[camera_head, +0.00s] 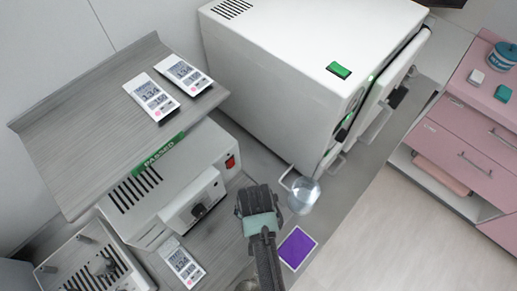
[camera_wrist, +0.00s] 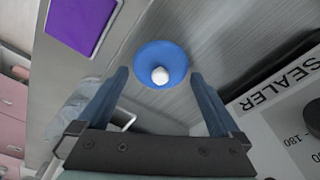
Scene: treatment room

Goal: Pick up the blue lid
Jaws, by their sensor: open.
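The blue lid (camera_wrist: 176,61) is a round blue disc with a white knob (camera_wrist: 160,75) at its middle. It lies on the grey wood-grain counter, in the upper middle of the wrist view. My gripper (camera_wrist: 158,77) is open, with one finger to the left and one to the right of the lid's lower part; nothing is held. I cannot tell the height of the fingertips above the counter. In the head view my gripper (camera_head: 259,205) is over the counter's front part; the lid does not show there and its fingertips are hidden.
A clear jug (camera_head: 303,195) stands close right of my gripper. A purple square (camera_head: 297,248) lies nearby. A sealer (camera_head: 192,202) is at left, labelled in the wrist view (camera_wrist: 282,90). A big white machine (camera_head: 300,70) stands behind, and a pink drawer cabinet (camera_head: 465,150) at right.

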